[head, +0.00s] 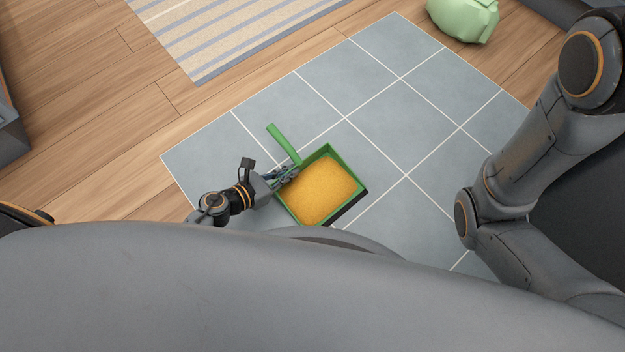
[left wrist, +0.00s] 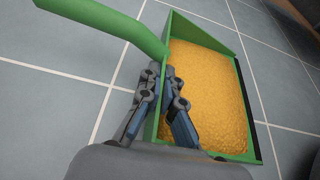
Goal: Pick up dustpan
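The green dustpan (head: 347,158) lies on the grey tiles, filled with yellow-orange grains (head: 322,190). Its green handle (head: 283,143) points to the upper left. In the left wrist view the dustpan (left wrist: 205,28) fills the middle and right, with the grains (left wrist: 207,90) inside it. My left gripper (head: 292,172) is at the dustpan's back wall, beside the base of the handle. In the left wrist view the fingers (left wrist: 162,73) straddle this wall, one outside and one inside, and look closed on it. My right arm shows at the right, but its gripper is not in view.
A striped rug (head: 235,30) lies at the top on the wooden floor (head: 90,120). A pale green lumpy bag-like object (head: 463,18) sits at the top right. The tiled floor (head: 400,100) around the dustpan is clear.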

